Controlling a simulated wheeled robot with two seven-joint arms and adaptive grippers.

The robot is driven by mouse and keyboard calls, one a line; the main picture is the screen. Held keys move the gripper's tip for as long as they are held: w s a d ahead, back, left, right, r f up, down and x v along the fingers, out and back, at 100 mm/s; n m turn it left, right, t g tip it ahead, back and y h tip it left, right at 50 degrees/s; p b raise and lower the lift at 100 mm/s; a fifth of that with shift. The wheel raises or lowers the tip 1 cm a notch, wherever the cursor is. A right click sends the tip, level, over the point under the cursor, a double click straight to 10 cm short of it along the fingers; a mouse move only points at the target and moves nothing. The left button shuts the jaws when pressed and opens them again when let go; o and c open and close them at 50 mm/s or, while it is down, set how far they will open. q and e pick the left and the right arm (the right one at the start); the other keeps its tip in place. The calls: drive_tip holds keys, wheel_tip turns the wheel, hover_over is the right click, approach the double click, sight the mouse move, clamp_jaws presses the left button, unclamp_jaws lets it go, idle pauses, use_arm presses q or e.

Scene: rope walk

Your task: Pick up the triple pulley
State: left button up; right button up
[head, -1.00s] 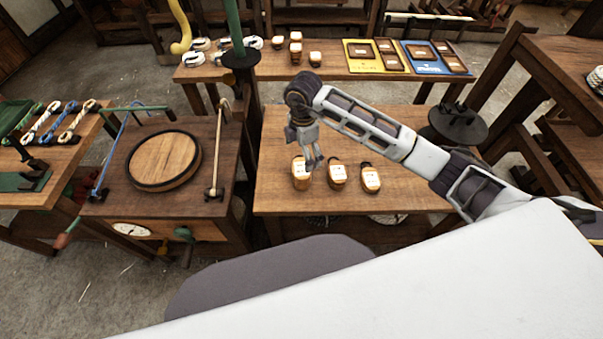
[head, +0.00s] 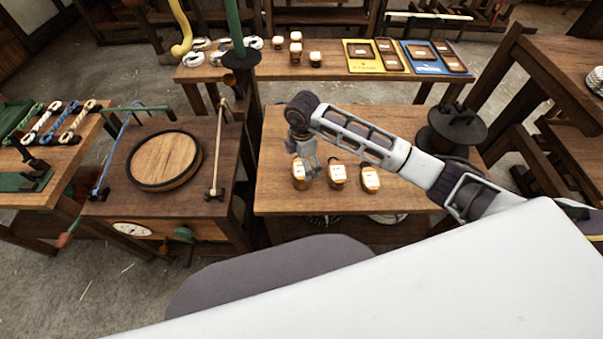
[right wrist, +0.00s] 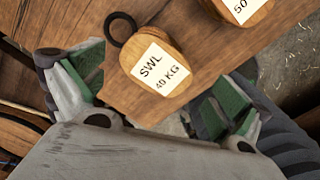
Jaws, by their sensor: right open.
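Three wooden pulley blocks with white labels stand in a row on the near bench: a left one (head: 299,182), a middle one (head: 337,177) and a right one (head: 370,180). I cannot tell from these views which is the triple pulley. My right gripper (head: 309,171) is open and empty, just above and beside the left block, partly covering it. In the right wrist view, a block labelled SWL 40 KG (right wrist: 160,68) with a dark ring lies ahead of the spread green-padded fingers (right wrist: 155,98). Part of another block labelled 50 (right wrist: 243,10) shows beyond it. My left gripper is out of view.
The bench (head: 275,200) has free room around the blocks; a black round stand (head: 458,125) is at its right. A stand with a wooden disc (head: 165,160) is to the left. More small blocks (head: 296,50) and yellow and blue trays (head: 362,65) sit on the far bench.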

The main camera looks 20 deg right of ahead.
sight(302, 168)
drive_tip(key=shift+w+a+f, duration=0.1)
drive_tip(key=shift+w+f, duration=0.05)
drive_tip(key=shift+f, duration=1.7)
drive_tip(key=c, duration=1.3)
